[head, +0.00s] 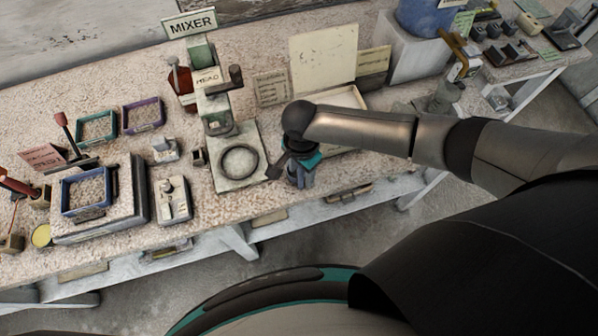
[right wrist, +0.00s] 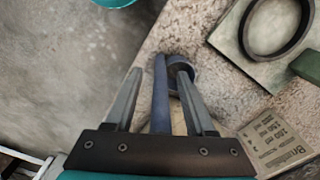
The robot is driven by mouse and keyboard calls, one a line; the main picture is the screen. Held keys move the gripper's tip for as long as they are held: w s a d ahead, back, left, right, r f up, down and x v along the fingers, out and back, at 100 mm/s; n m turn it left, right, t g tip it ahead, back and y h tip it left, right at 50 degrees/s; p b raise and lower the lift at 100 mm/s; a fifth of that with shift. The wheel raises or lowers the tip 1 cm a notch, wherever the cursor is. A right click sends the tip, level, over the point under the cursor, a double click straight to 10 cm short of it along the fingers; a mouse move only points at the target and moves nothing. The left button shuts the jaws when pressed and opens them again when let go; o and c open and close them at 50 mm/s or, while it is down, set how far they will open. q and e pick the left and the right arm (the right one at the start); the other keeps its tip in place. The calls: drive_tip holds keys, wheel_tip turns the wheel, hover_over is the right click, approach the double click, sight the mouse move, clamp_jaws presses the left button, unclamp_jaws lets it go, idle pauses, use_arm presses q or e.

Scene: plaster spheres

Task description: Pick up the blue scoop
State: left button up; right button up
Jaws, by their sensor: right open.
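The blue scoop (right wrist: 161,92) lies near the table edge in the right wrist view. Its long handle runs between my two fingers, and its round dark-blue cup shows by the tip of the right-hand finger. My right gripper (right wrist: 158,76) is open, with one finger on each side of the handle; I see a gap on the left side, and cannot tell about contact on the right. In the head view my right gripper (head: 300,181) points down at the table's front edge, and I cannot make out the scoop there. My left gripper is not in view.
The mixer base with its black ring (head: 239,161) stands just left of my right gripper. A label card (right wrist: 275,140) lies close by in the wrist view. Trays and a raised block stand further left. Open floor lies beyond the front edge.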

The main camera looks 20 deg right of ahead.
drive_tip(key=shift+f, duration=0.25)
drive_tip(key=shift+c, duration=0.3)
clamp_jaws()
idle(1.0)
